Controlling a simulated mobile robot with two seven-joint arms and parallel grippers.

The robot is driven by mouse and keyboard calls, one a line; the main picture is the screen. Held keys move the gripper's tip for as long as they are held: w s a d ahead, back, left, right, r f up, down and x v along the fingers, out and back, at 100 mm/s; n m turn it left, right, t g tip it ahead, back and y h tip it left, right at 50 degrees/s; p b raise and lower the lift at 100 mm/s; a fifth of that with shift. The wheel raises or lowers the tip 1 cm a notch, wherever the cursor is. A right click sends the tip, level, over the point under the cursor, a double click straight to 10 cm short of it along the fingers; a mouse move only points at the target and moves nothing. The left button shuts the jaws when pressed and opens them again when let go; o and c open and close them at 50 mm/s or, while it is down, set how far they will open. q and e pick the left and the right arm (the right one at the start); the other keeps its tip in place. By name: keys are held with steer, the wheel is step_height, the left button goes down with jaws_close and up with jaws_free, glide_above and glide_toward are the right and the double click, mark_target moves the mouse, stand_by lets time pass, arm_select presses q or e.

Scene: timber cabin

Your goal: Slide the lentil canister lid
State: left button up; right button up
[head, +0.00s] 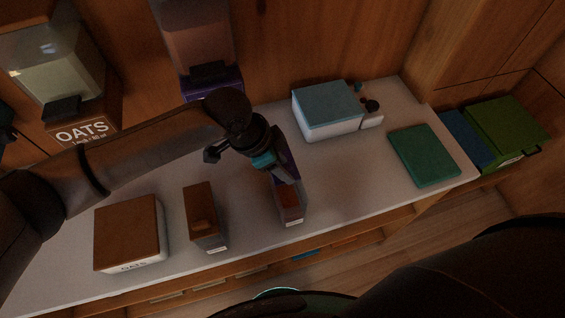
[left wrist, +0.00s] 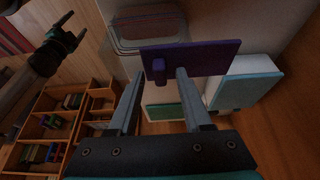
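The lentil canister (head: 291,210) is see-through with reddish-brown contents and stands near the counter's front edge. Its purple lid (head: 293,166) is partly hidden behind my left gripper (head: 284,176). In the left wrist view the lid (left wrist: 206,58) is a flat purple plate with a small knob (left wrist: 158,71). The two fingers of my left gripper (left wrist: 160,76) are apart, one on each side of the knob, with a gap showing. Contact with the lid cannot be told. My right gripper (left wrist: 68,34) is small and dark in the left wrist view; its opening is unclear.
A brown-lidded canister (head: 205,215) and an oats box (head: 130,232) stand left on the counter (head: 345,190). A teal-lidded white box (head: 328,108) and green flat item (head: 424,154) are right. A purple-based dispenser (head: 197,45) is behind. The counter between canister and green item is clear.

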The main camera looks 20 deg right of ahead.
arm_select(q)
jaws_close()
stand_by(1.2)
